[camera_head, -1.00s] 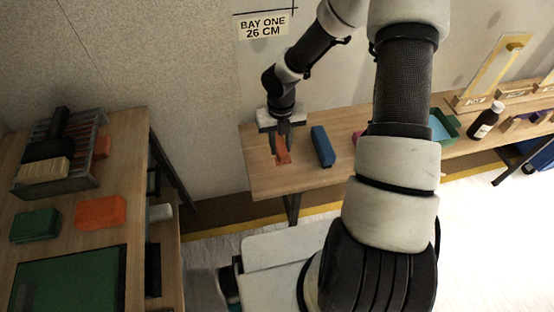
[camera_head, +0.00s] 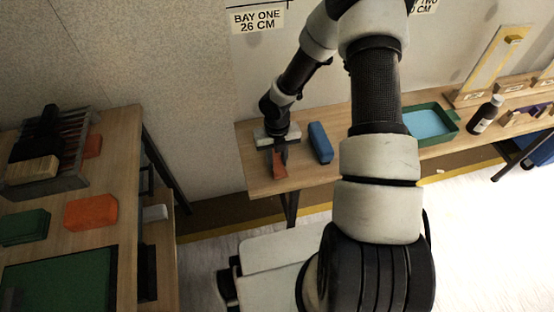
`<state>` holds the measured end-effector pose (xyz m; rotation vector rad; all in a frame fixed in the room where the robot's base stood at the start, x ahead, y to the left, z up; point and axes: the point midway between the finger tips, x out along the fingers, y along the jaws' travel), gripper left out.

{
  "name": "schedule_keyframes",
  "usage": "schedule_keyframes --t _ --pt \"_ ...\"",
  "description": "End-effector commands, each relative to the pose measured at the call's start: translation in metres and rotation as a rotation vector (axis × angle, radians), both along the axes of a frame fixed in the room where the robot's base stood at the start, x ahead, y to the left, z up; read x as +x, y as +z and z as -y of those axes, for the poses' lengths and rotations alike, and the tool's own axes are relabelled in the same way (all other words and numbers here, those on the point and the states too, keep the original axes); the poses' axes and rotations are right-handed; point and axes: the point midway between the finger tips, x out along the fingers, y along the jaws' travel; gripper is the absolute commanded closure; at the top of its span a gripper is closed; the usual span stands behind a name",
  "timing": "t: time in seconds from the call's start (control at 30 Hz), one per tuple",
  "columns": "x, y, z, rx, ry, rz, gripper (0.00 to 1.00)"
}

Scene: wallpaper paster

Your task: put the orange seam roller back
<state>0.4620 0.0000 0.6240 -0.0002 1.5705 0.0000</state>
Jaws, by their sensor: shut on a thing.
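My gripper (camera_head: 279,158) is at the left end of the back table, pointing down. It is shut on an orange-brown piece (camera_head: 279,171), which looks like the orange seam roller. Its upper part is hidden by the fingers and its roller end cannot be made out. The piece is over the table top near the front edge; I cannot tell whether it touches the wood. A blue block (camera_head: 320,142) stands just right of it, apart from the gripper.
The back table (camera_head: 256,181) also carries a green tray (camera_head: 452,133) and a dark bottle (camera_head: 486,114) to the right. On the left table (camera_head: 118,150) are a rack (camera_head: 66,172), an orange block (camera_head: 91,212) and a green block (camera_head: 24,227). My arm hides the table's middle.

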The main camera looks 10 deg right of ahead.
Motion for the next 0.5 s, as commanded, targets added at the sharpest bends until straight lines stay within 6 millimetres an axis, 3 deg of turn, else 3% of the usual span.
schedule_keyframes --t 0.3,0.33,0.43,0.5 --pt "0.0001 -0.0096 -0.0001 0.0 0.0 0.0 1.0" --pt "-0.0001 -0.0098 -0.0001 0.0 0.0 0.0 0.72" --pt "-0.0004 -0.0093 -0.0001 0.0 0.0 -0.001 0.55" --pt "-0.0004 -0.0092 -0.0001 0.0 0.0 -0.001 0.55"
